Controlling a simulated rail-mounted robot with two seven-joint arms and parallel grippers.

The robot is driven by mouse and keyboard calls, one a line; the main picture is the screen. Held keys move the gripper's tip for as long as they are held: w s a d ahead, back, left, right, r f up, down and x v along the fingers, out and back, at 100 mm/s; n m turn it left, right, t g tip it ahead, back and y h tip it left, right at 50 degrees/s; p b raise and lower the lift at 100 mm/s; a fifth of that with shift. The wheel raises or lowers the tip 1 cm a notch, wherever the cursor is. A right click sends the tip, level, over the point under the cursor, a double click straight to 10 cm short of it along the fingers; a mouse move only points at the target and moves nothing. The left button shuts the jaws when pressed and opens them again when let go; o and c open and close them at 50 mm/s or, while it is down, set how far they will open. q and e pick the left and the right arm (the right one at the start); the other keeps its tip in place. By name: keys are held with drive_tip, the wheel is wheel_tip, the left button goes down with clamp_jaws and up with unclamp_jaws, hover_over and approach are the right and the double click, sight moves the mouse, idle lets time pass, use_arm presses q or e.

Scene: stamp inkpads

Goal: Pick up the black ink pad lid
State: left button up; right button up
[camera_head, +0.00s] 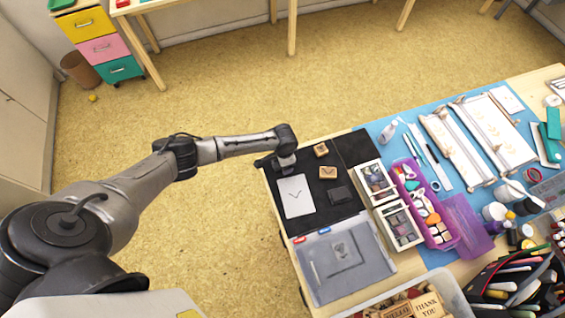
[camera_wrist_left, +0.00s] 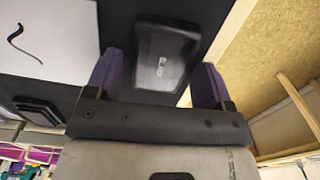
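A black ink pad lid (camera_wrist_left: 165,58) with a small pale label lies on the black mat (camera_wrist_left: 40,90) in the left wrist view. My left gripper (camera_wrist_left: 157,82) is open, with one purple-grey finger on each side of the lid's near end. A gap shows on the left side; I cannot tell whether the right finger touches it. In the head view my left gripper (camera_head: 284,163) is at the far left corner of the mat and mostly hides the lid. A black ink pad (camera_head: 341,195) sits on the mat to the right; it shows in the wrist view too (camera_wrist_left: 38,110). My right gripper is not in view.
Two wooden stamps (camera_head: 321,149) and (camera_head: 328,172) and a white card (camera_head: 296,197) with a dark mark lie close by on the mat. A clear grey case (camera_head: 345,262) lies in front. Boxed ink pads (camera_head: 376,183) and a purple tray (camera_head: 440,236) stand to the right.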

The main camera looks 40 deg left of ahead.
use_arm(q)
drive_tip(key=c, duration=0.8)
